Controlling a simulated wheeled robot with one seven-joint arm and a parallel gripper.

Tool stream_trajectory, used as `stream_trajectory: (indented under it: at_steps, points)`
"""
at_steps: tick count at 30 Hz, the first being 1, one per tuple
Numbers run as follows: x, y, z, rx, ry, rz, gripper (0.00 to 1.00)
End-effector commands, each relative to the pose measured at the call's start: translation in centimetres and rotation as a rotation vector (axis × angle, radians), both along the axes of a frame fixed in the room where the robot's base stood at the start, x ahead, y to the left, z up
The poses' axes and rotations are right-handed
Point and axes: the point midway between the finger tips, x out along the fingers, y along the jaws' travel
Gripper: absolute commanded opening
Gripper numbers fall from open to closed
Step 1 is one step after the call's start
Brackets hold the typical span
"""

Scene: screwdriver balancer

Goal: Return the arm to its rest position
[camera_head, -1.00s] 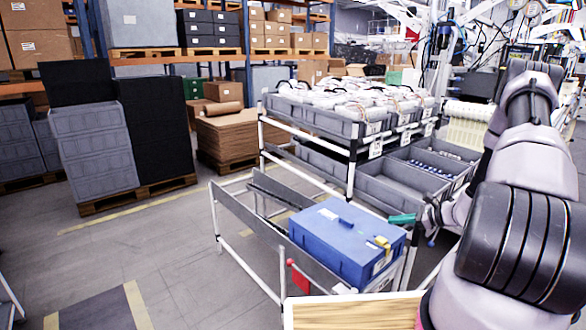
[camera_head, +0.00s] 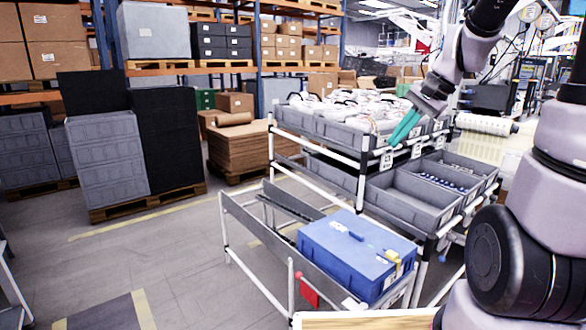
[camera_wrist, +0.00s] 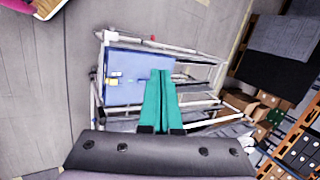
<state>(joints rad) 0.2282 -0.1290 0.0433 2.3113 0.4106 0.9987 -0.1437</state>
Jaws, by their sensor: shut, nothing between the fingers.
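My gripper (camera_head: 403,128) has teal fingers and is raised in front of the upper shelf of the rack, pointing down and to the left in the head view. In the wrist view its two teal fingers (camera_wrist: 159,98) lie side by side, shut and empty. My arm reaches up along the right side of the head view. A blue case (camera_head: 352,254) with a yellow latch sits on the low cart (camera_head: 262,245), below and left of my gripper. The blue case also shows in the wrist view (camera_wrist: 136,88), beyond the fingers.
The rack's upper grey bins (camera_head: 318,126) hold several white items. The lower grey bins (camera_head: 402,200) stand below my gripper. A wooden-topped surface (camera_head: 365,321) is at the bottom edge. Stacked grey crates (camera_head: 107,157) stand at the left. The floor between is clear.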

Motion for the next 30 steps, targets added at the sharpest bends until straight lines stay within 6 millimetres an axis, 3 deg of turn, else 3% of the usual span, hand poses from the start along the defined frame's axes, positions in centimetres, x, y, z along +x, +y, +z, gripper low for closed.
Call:
stream_trajectory:
  at_steps: [1,6,15,20,30]
  points:
    - [-1.5,0.4,1.4,-0.044,-0.044,0.032,0.00]
    - [-6.2,0.9,4.7,-0.192,-0.176,0.119,0.00]
    - [-12.2,0.3,7.9,-0.375,-0.376,0.206,0.00]
    - [-13.2,0.1,8.3,-0.407,-0.413,0.218,0.00]
    - [-13.3,0.0,8.3,-0.409,-0.415,0.217,0.00]
